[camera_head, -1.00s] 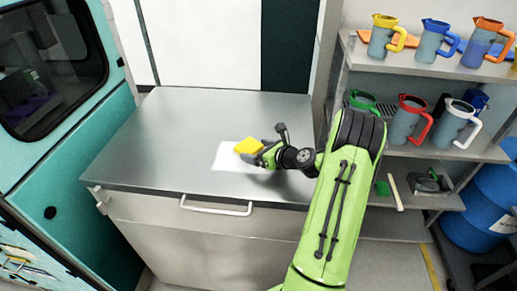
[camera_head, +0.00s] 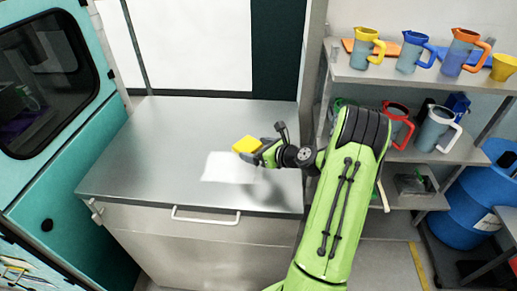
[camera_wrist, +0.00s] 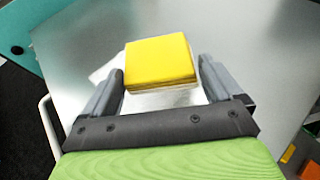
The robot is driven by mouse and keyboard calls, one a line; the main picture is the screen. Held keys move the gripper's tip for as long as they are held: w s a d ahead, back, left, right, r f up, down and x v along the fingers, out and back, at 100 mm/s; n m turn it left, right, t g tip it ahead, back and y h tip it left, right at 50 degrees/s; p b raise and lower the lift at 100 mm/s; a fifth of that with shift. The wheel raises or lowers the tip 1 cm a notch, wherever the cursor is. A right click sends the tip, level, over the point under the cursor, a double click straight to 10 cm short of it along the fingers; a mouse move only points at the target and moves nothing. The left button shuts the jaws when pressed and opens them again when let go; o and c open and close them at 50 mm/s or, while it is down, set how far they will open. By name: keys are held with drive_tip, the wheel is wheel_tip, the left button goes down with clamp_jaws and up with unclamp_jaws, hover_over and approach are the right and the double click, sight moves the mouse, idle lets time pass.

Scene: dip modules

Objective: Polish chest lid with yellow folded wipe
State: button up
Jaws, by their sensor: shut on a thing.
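The yellow folded wipe (camera_head: 246,144) is a thick square pad. My gripper (camera_head: 262,150) is shut on it, and the wrist view shows the wipe (camera_wrist: 160,62) at the finger ends, with the fingers (camera_wrist: 158,88) on either side. The chest lid (camera_head: 150,150) is a flat grey metal top. A white sheet-like patch (camera_head: 222,170) lies on the lid below the wipe. The wipe seems a little above the lid; I cannot tell whether it touches. The chest's front handle (camera_head: 206,217) is a pale bar.
A shelf rack (camera_head: 390,75) with several coloured-handled jugs stands at the right. A blue drum (camera_head: 475,205) is beside it. A teal cabinet with a dark window (camera_head: 45,85) stands at the left. The left part of the lid is clear.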

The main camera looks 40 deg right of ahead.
drive_tip(key=shift+r+p, duration=0.85)
drive_tip(key=shift+r, duration=0.3)
drive_tip(key=shift+w+a, duration=0.1)
drive_tip(key=shift+a, duration=0.05)
